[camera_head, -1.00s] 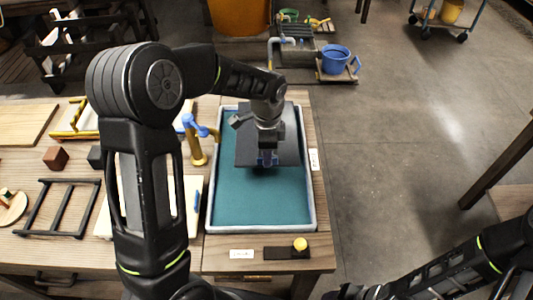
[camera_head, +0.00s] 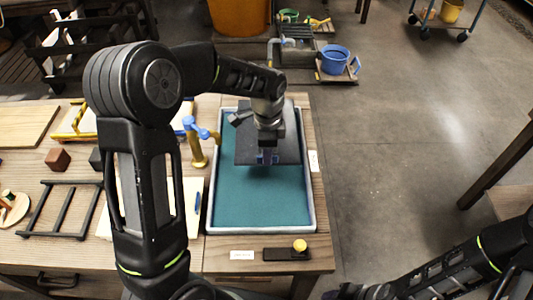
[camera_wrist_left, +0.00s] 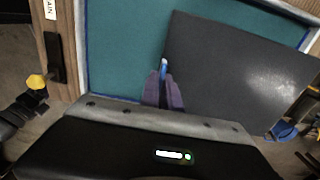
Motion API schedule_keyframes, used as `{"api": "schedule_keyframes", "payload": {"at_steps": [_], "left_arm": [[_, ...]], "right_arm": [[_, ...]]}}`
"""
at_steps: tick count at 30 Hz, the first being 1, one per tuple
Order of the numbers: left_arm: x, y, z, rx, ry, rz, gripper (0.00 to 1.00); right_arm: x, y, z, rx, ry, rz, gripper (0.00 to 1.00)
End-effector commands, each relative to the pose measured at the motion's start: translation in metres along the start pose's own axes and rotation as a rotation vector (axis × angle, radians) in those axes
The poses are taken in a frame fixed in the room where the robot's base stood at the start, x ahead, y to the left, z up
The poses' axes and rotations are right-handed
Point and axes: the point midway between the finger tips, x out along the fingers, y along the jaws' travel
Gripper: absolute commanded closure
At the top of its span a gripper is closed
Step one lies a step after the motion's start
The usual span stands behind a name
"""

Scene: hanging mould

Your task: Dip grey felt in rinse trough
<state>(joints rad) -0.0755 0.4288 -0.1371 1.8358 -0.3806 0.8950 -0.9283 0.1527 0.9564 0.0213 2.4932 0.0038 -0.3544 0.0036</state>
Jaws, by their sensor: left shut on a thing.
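The grey felt (camera_head: 245,148) is a dark, flat sheet over the far half of the rinse trough (camera_head: 260,205), which has a pale rim and a teal inside. My left gripper (camera_head: 267,157) is shut on the felt's near edge. In the left wrist view, the fingers (camera_wrist_left: 164,78) pinch the edge of the felt (camera_wrist_left: 235,75), which spreads to the right over the teal trough (camera_wrist_left: 125,50). A dark shade lies just below the felt's near edge. I cannot tell whether the sheet touches the water. My right arm enters at lower right; its fingers do not show clearly.
A yellow knob (camera_head: 299,246) on a dark plate sits at the bench's front, marked DRAIN. A blue and yellow tap (camera_head: 196,140) stands left of the trough. A dark frame (camera_head: 62,209) and a brown block (camera_head: 57,159) lie further left. Open floor is to the right.

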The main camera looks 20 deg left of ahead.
Motion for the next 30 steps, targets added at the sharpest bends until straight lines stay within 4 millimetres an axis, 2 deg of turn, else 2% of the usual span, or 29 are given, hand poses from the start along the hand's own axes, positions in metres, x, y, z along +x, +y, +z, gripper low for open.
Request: {"api": "schedule_keyframes", "payload": {"at_steps": [1,6,27,30], "left_arm": [[-0.011,-0.001,0.000,0.000,0.001,-0.002,1.00],[-0.023,-0.001,0.000,0.000,0.001,-0.002,1.00],[-0.023,0.000,0.000,0.000,0.001,-0.001,1.00],[-0.042,-0.001,0.000,0.000,0.001,-0.003,1.00]], "right_arm": [[-0.008,-0.003,0.000,0.000,0.000,0.000,0.50],[-0.016,-0.006,0.000,0.000,0.000,0.000,0.50],[-0.013,-0.002,0.004,0.007,-0.009,0.010,0.50],[-0.021,-0.005,0.005,0.008,-0.011,0.011,0.50]]}}
